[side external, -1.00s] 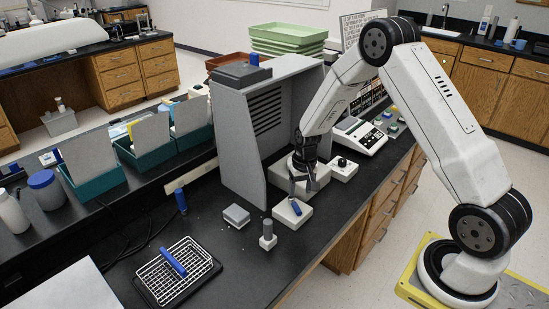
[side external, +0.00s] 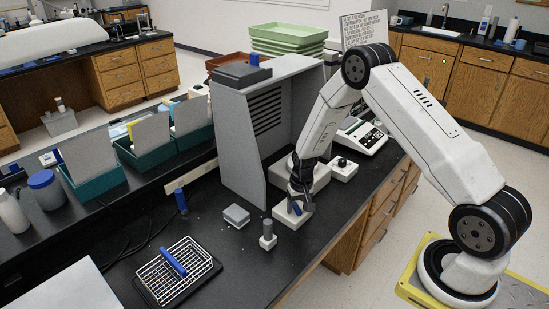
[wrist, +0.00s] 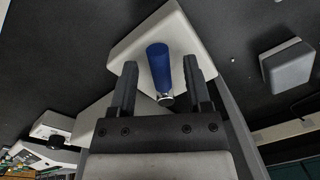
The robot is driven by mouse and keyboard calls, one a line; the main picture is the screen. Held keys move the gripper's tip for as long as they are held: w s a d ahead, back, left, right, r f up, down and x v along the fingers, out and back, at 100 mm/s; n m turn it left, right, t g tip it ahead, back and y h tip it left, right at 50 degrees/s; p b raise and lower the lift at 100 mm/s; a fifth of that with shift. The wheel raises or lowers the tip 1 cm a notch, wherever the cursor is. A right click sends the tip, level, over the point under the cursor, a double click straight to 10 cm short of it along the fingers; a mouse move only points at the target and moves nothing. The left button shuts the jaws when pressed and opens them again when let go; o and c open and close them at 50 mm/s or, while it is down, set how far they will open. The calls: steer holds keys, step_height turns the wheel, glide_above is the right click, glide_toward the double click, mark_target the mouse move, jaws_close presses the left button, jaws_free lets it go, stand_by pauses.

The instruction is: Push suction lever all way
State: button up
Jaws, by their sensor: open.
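The suction lever has a blue handle (wrist: 158,66) with a metal end, on a pale box (wrist: 173,28). In the wrist view the handle lies between the two open fingers of my gripper (wrist: 158,88), with a visible gap to the right finger. In the side view my gripper (side external: 299,205) is low over the pale box (side external: 283,222) and partly covers the blue handle (side external: 295,209).
A grey enclosure (side external: 240,150) stands left of my arm. A small grey block (side external: 236,215), a grey post (side external: 267,238) and a wire basket (side external: 178,262) with a blue-handled tool are on the black bench. A pale box with a black knob (side external: 343,168) stands to the right.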

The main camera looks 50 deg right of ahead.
jaws_close()
steer(key=shift+d+n, duration=0.15)
steer(key=shift+n, duration=0.15)
steer(key=n, duration=0.1)
steer(key=d+n, duration=0.1)
steer(key=n, duration=0.1)
steer(key=d+n, duration=0.1)
steer(key=shift+s+d+n, duration=0.1)
steer(key=shift+s+n, duration=0.2)
steer(key=shift+n, duration=0.1)
steer(key=n, duration=0.1)
steer(key=d+n, duration=0.1)
steer(key=n, duration=0.1)
steer(key=shift+w+d+n+g, duration=0.1)
steer(key=shift+d+n+g, duration=0.15)
steer(key=shift+n+g, duration=0.05)
steer(key=shift+w+d+n, duration=0.15)
steer(key=shift+d+n, duration=0.1)
steer(key=shift+n, duration=0.4)
steer(key=shift+w+d+n, duration=0.1)
steer(key=shift+d+n, duration=0.15)
steer(key=shift+n, duration=0.4)
